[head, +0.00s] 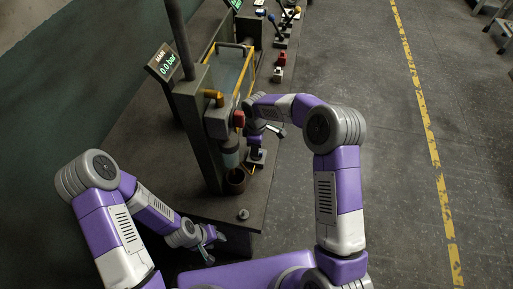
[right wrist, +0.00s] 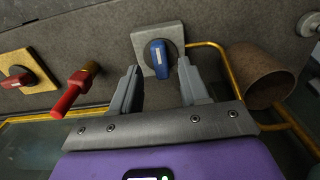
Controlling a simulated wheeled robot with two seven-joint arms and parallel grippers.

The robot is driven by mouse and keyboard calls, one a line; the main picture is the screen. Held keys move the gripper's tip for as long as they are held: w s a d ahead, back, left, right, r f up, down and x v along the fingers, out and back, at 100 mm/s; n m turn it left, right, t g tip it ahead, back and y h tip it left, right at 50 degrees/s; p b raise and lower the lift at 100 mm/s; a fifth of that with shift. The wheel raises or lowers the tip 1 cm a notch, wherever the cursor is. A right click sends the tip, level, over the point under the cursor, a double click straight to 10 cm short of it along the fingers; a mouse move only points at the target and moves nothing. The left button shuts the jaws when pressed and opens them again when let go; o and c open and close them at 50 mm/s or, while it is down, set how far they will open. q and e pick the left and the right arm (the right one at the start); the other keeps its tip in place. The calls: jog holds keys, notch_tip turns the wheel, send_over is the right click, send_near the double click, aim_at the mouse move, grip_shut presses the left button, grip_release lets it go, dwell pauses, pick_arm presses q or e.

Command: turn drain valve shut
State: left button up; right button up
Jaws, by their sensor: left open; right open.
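A valve with a blue handle (right wrist: 159,53) sits on a square grey plate (right wrist: 141,45) in the right wrist view. I see no label naming it the drain valve. My right gripper (right wrist: 160,75) is open, with one finger on each side of the blue handle and visible gaps between; contact is not seen. In the head view my right gripper (head: 257,150) is low beside the rig, partly hiding this valve. My left gripper (head: 216,234) is open and empty near the front edge of the bench.
A red-handled valve (right wrist: 77,88) and another red handle on a yellow plate (right wrist: 16,79) are left of the blue one. A brown cup (right wrist: 272,76) stands right, beside a yellow pipe (right wrist: 222,62). The display (head: 164,63) reads 0.0 bar. Floor (head: 390,150) at right is clear.

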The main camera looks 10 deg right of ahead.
notch_tip(320, 180, up, 5)
jog(key=shift+r, duration=0.2)
dwell(0.5)
